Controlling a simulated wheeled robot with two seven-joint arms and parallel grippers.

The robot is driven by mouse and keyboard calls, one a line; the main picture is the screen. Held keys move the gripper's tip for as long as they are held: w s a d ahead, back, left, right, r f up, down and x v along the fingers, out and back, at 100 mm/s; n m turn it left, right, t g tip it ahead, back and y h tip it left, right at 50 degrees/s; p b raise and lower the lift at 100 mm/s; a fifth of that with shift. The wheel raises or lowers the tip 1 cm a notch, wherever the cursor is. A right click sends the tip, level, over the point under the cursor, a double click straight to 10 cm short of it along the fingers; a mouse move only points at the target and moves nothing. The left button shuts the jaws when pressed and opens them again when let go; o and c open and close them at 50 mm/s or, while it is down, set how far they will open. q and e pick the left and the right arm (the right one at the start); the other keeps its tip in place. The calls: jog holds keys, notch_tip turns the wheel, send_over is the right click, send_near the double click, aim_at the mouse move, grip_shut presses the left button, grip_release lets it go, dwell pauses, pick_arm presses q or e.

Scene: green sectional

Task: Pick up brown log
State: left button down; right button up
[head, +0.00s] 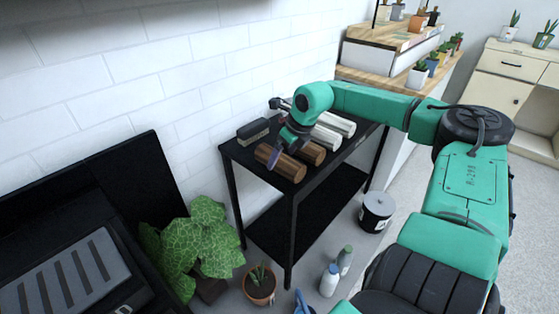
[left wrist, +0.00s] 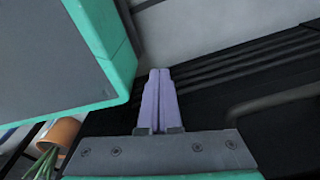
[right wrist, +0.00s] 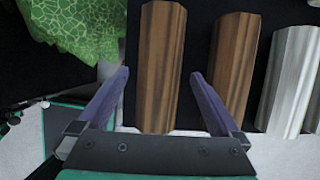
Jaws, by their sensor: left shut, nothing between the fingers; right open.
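Two brown logs lie side by side on the black table (head: 230,160): a front one (head: 280,163) and one behind it (head: 312,152). My right gripper (head: 277,152) is open above the front log. In the right wrist view, that log (right wrist: 161,45) shows between the spread purple fingers of the gripper (right wrist: 160,73), with neither finger clearly touching it. The other brown log (right wrist: 235,60) is just right of the right finger. My left gripper (left wrist: 158,75) is shut and empty in the left wrist view, beside dark surfaces.
White logs (head: 340,124) lie farther along the table, also in the right wrist view (right wrist: 288,80). A dark brush-like block (head: 253,131) sits by the wall. A leafy plant (head: 205,240), small pot (head: 260,285), bottles (head: 330,280) and bucket (head: 376,212) stand around the table.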

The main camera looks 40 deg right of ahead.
aim_at(282, 156)
jog(key=x, duration=0.3)
jog(key=shift+b, duration=0.3)
jog(key=shift+r, duration=0.1)
grip_shut()
